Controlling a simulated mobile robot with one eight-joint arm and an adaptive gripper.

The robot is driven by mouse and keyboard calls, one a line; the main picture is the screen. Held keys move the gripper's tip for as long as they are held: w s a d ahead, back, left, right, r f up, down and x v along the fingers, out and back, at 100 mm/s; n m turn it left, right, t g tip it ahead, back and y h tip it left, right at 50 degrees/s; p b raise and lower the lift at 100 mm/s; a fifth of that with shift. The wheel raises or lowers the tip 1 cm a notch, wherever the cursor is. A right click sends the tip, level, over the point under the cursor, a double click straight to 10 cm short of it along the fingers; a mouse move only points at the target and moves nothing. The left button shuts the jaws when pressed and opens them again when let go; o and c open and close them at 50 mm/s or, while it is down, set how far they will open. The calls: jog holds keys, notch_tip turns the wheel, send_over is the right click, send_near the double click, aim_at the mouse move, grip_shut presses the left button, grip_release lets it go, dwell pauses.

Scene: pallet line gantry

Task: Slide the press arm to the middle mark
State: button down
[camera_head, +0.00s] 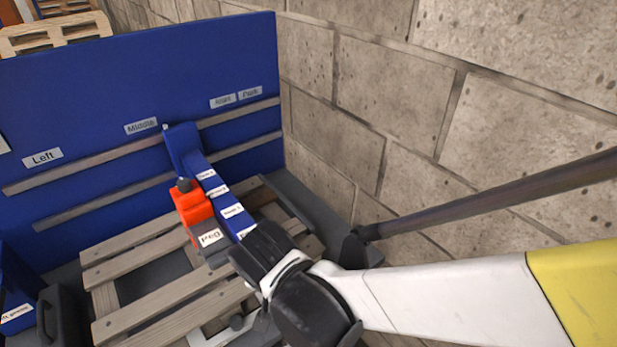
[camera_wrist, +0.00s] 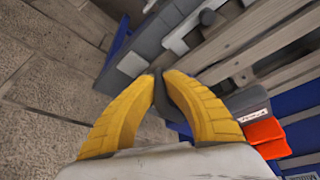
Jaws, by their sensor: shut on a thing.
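The blue press arm (camera_head: 222,198) juts forward from the rails on the blue back panel (camera_head: 90,100). Its rail-end carriage (camera_head: 182,146) sits just right of the "Middle" label (camera_head: 141,127), left of the two labels at the right. An orange block with a grey part labelled "Peg" (camera_head: 193,203) is beside the arm; the orange block also shows in the wrist view (camera_wrist: 263,133). My gripper (camera_wrist: 158,76) is at the arm's front end, its yellow fingers shut around a dark grey piece that appears to belong to the press arm. My wrist hides the fingers in the head view.
A wooden slatted pallet (camera_head: 150,262) lies below the press arm. A block wall (camera_head: 440,100) stands close at the right. A dark bar (camera_head: 480,203) slants across in front of it. Blue and dark objects stand at the lower left.

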jog(key=shift+s+a, duration=0.45)
jog(key=shift+a, duration=0.2)
jog(key=shift+s+a, duration=0.45)
jog(key=shift+a, duration=0.15)
jog(key=c, duration=1.7)
grip_release()
jog(key=shift+w, duration=0.1)
jog(key=shift+r, duration=0.1)
jog(key=v, duration=1.1)
jog(key=shift+r, duration=0.4)
